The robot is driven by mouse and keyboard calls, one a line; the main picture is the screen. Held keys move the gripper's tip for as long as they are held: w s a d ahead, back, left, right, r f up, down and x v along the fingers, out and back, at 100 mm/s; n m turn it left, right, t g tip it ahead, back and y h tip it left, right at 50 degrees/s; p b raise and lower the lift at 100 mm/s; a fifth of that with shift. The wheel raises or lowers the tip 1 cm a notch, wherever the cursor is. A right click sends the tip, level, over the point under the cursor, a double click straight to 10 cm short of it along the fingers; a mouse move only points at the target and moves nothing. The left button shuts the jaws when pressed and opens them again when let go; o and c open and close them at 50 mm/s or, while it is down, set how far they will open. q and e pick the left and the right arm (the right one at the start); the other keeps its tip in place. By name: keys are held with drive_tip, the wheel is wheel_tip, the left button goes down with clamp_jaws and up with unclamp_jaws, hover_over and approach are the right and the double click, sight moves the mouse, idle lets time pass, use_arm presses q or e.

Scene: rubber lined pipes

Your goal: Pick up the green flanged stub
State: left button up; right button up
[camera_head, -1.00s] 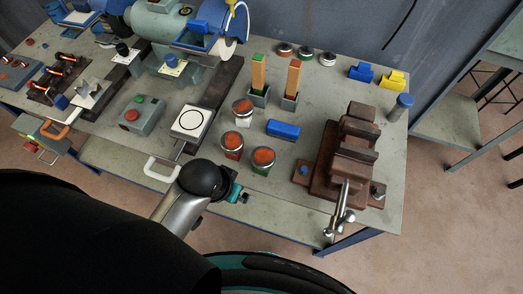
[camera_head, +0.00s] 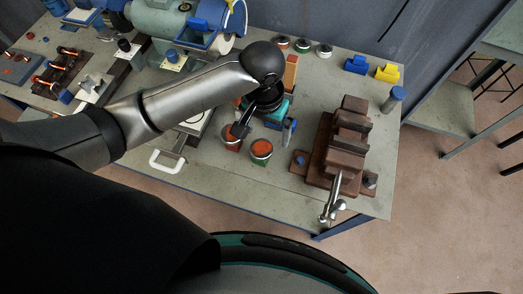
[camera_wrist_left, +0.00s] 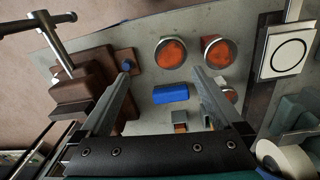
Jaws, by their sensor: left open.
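The green flanged stub (camera_head: 261,150), a short upright cylinder with an orange-lined top, stands on the workbench left of the brown vise. In the left wrist view it is the left round top (camera_wrist_left: 171,53) near the upper middle, beyond my fingertips. My left gripper (camera_head: 264,130) is open and points down over the bench, just behind the green stub. Its fingers (camera_wrist_left: 162,78) are spread with nothing held; a blue block (camera_wrist_left: 170,93) lies on the bench below, between them in that view. My right gripper is not in view.
The brown vise (camera_head: 335,150) stands to the right. The bench's front area (camera_head: 270,190) is clear.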

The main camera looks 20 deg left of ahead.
sight(261, 154)
use_arm(q)
drive_tip(key=shift+y, duration=0.3)
drive_tip(key=f, duration=0.5)
drive_tip(key=a+f+b, duration=0.1)
drive_tip(key=f, duration=0.4)
drive_tip(key=f+b, duration=0.1)
drive_tip(key=f, duration=0.4)
drive_tip(key=shift+w+a, duration=0.2)
drive_tip(key=shift+w, duration=0.05)
drive_tip(key=shift+r, duration=0.1)
clamp_jaws()
